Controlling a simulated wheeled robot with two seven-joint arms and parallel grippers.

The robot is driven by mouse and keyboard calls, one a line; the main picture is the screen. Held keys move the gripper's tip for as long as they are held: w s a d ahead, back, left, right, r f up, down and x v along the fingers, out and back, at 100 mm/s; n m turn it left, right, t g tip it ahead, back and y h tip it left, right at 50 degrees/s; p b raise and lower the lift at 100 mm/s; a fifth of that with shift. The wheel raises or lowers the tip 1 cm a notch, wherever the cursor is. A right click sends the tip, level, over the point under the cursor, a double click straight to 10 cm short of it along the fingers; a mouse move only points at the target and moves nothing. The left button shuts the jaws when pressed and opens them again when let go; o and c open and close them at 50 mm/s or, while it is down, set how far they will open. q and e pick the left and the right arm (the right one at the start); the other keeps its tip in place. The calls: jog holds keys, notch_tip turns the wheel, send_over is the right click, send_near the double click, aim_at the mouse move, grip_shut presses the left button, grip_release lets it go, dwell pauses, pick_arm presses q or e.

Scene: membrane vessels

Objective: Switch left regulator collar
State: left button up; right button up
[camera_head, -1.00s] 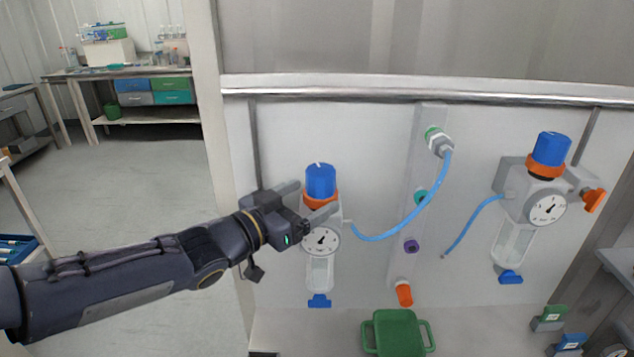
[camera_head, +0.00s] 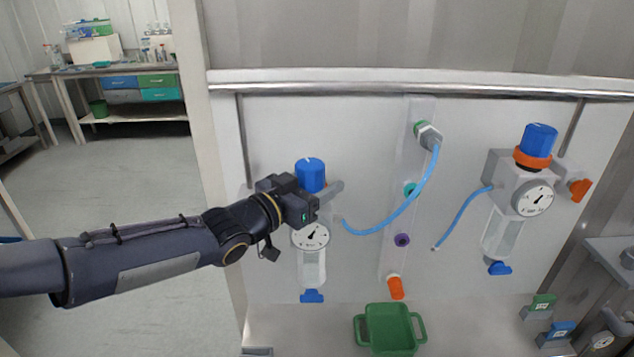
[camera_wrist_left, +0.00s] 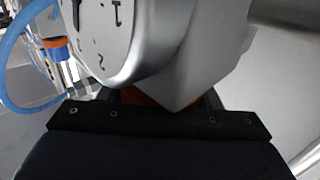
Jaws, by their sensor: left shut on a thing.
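The left regulator has a blue knob (camera_head: 310,174) on top, a round gauge (camera_head: 310,236) and a clear bowl (camera_head: 312,268) below. Its orange collar (camera_wrist_left: 143,97) sits just under the knob; in the head view my gripper hides most of it. My left gripper (camera_head: 322,190) is shut on this collar, reaching in from the left above the gauge. In the left wrist view the gauge face (camera_wrist_left: 100,35) and grey body fill the space past the black gripper base. My right gripper is out of view.
A blue hose (camera_head: 410,206) curves from the fitting strip to near the left regulator. A second regulator (camera_head: 520,190) with an orange collar hangs at right. A green tray (camera_head: 362,333) lies below. Open floor is at left.

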pick_arm(q)
jog(key=c, duration=0.5)
jog(key=shift+r+p, duration=0.65)
jog(key=shift+r, duration=0.2)
jog(key=shift+f, duration=0.1)
jog(key=o, duration=1.4)
jog(key=v, duration=0.7)
jog(key=shift+s+a, duration=0.3)
